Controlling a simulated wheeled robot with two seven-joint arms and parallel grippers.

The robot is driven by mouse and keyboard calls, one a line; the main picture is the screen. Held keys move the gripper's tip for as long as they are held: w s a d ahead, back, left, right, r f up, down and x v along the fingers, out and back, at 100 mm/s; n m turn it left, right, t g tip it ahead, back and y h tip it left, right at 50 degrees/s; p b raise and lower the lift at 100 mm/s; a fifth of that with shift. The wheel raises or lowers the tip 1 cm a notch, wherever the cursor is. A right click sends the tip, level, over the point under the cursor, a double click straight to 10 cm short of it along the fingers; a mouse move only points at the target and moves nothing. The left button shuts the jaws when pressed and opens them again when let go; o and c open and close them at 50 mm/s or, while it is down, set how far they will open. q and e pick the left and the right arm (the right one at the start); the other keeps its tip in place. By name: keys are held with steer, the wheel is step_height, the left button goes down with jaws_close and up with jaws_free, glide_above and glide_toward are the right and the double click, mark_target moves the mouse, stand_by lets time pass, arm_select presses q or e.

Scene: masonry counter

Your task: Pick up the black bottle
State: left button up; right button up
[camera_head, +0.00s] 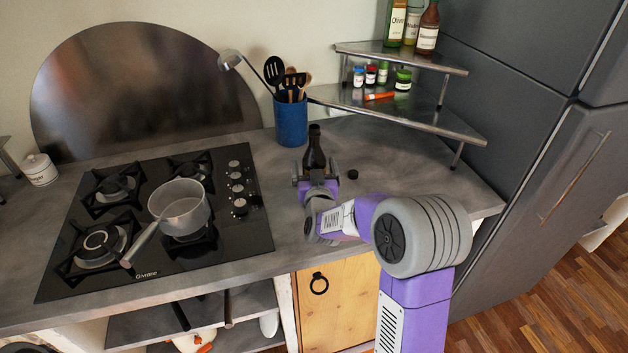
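A dark black bottle (314,149) stands upright on the grey counter, in front of the blue utensil holder. My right gripper (315,172), on the purple and grey arm coming from the lower right, is at the bottle's lower part. Its fingers appear to be on either side of the bottle. The bottle's base is hidden behind the gripper, and I cannot tell whether the fingers touch it. My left gripper is not in view.
A black gas hob (215,248) with a metal saucepan (180,205) lies to the left. A blue utensil holder (291,122) stands behind the bottle. A small dark cap (352,174) lies right of the gripper. A metal corner shelf (420,118) holds jars and bottles near the grey fridge (510,90).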

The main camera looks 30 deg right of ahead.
steer(key=shift+w+d, duration=0.1)
steer(key=shift+w, duration=0.15)
steer(key=shift+c, duration=0.2)
